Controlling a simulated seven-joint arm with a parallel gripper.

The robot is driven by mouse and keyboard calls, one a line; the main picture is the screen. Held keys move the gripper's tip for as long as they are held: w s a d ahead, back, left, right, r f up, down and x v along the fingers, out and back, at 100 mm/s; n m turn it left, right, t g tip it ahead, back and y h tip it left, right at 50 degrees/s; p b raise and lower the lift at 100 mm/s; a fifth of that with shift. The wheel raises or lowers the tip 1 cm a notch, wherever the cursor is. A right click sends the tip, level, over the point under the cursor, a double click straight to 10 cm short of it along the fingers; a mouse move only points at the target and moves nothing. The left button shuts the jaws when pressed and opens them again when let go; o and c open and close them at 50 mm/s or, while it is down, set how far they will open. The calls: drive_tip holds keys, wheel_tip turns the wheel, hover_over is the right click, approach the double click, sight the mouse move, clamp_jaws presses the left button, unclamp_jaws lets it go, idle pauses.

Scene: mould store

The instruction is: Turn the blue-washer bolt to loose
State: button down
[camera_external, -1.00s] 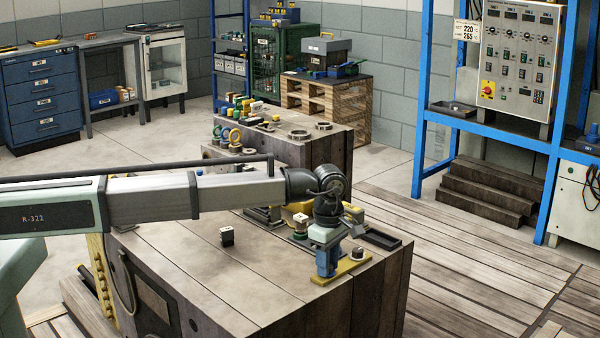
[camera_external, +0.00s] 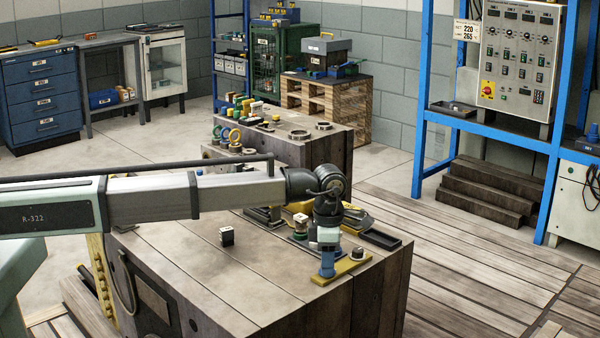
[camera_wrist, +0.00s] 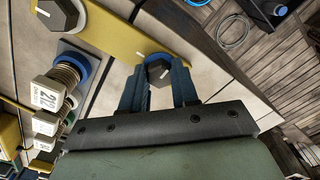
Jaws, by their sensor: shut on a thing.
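My gripper (camera_wrist: 160,82) is shut on the bolt head, one blue finger on either side. In the external view my gripper (camera_external: 327,270) points down at the bar's near end and hides the bolt. A second dark bolt (camera_wrist: 58,14) with a pale washer stands at the other end (camera_external: 357,253). No loose marking is legible.
A white-topped piece with a green base (camera_external: 300,224) stands behind my gripper. A black tray (camera_external: 381,239) lies behind the bar to the right. A small dark block (camera_external: 227,236) stands on the bench to the left, with bare wood (camera_external: 255,275) around it.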

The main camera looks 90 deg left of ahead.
drive_tip(key=shift+s+f, duration=0.1)
drive_tip(key=shift+s, duration=0.05)
drive_tip(key=c, duration=0.8)
unclamp_jaws()
drive_tip(key=shift+c, duration=0.2)
wheel_tip(320, 180, up, 14)
